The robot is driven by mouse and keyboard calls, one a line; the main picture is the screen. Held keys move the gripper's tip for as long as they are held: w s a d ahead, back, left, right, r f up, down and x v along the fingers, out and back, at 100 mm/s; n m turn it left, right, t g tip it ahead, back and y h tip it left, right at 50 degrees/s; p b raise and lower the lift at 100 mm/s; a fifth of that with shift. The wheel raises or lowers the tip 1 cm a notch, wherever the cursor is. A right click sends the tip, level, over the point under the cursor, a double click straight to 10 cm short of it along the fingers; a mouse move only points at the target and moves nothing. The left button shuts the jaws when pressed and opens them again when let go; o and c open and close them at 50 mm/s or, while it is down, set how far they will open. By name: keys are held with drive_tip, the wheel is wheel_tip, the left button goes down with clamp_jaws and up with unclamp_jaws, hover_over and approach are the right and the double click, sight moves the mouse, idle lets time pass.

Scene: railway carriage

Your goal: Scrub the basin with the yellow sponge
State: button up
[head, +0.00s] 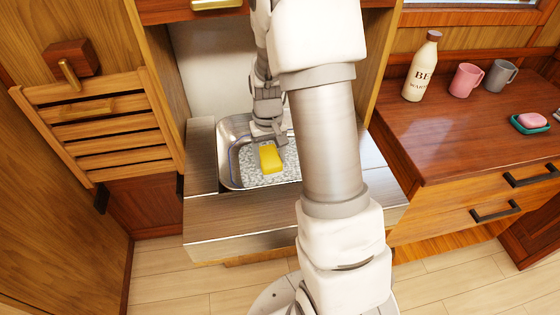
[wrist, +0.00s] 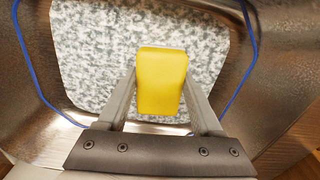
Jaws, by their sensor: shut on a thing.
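The yellow sponge (head: 270,158) is over the basin in the head view, and it is large and central in the wrist view (wrist: 161,80). My gripper (wrist: 160,92) is shut on the sponge, with one finger along each side. In the head view my gripper (head: 271,140) reaches down into the metal basin (head: 226,165). The basin has a speckled grey-white floor and a blue line around its wall, seen in the wrist view (wrist: 30,62). I cannot tell whether the sponge touches the floor. My arm hides the basin's right part in the head view.
A wooden counter (head: 460,140) at right holds a white bottle (head: 421,70), a pink mug (head: 466,80), a grey mug (head: 501,76) and pink soap on a teal dish (head: 530,124). A slatted wooden rack (head: 100,125) is at left. Wooden cabinet sides flank the basin.

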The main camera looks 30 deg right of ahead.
drive_tip(key=shift+a, duration=0.55)
drive_tip(key=shift+s+d+r+p, duration=0.1)
drive_tip(key=shift+d+r, duration=0.05)
drive_tip(key=shift+d, duration=0.55)
drive_tip(key=shift+s+d+r+p, duration=0.1)
drive_tip(key=shift+d+r, duration=0.05)
drive_tip(key=shift+d, duration=0.5)
drive_tip(key=shift+s+d+r+p, duration=0.1)
drive_tip(key=shift+d+r, duration=0.05)
drive_tip(key=shift+d, duration=0.55)
wheel_tip(320, 180, up, 14)
drive_tip(key=p, duration=1)
drive_tip(key=shift+p, duration=0.35)
drive_tip(key=shift+a, duration=0.15)
